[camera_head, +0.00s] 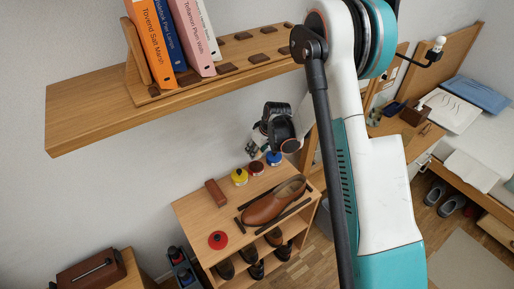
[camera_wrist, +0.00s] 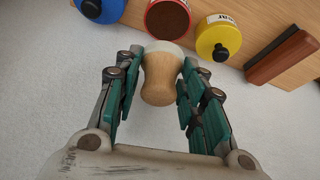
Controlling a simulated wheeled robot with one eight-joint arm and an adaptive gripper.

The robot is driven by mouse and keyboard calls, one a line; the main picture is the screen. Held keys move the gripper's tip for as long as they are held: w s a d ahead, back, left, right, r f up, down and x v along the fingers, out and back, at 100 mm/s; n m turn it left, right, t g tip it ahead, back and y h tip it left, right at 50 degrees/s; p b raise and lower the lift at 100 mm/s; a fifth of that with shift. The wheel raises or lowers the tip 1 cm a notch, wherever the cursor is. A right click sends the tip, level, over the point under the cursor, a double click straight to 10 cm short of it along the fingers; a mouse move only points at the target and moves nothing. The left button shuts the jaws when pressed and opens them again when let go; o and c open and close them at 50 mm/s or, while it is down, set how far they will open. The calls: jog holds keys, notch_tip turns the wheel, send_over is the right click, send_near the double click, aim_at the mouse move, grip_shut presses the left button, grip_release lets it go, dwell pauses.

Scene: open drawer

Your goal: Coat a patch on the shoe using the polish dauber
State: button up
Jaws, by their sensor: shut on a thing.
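My gripper (camera_wrist: 160,68) is shut on the polish dauber (camera_wrist: 160,82), seen in the wrist view with its waisted wooden handle between the fingers and its pale end pointing toward the tins. In the head view my gripper is above the back of the shoe bench, and the dauber is hard to make out there. The brown leather shoe (camera_head: 272,204) lies on the bench top between dark strips, apart from my gripper. The open red tin (camera_wrist: 170,17) of brown polish is just beyond the dauber in the wrist view; it also shows in the head view (camera_head: 256,168).
A yellow tin (camera_head: 239,177) and a blue tin (camera_head: 273,158) flank the red one. A brown block (camera_head: 215,192) and a red lid (camera_head: 218,240) lie on the bench top (camera_head: 195,217). A wall shelf (camera_head: 95,110) with books hangs above. Dark shoes stand below.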

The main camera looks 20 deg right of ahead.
jog(key=shift+f+b, duration=1.5)
jog(key=shift+f, duration=1.4)
jog(key=shift+f, duration=0.55)
jog(key=shift+r, duration=0.1)
jog(key=shift+r+p, duration=1.75)
jog(key=shift+r, duration=1.7)
jog(key=shift+s, duration=0.1)
jog(key=s+r+m+h, duration=0.2)
jog(key=s+r+m, duration=0.3)
jog(key=s, duration=1.1)
notch_tip(320, 180, up, 3)
jog(key=shift+r, duration=0.15)
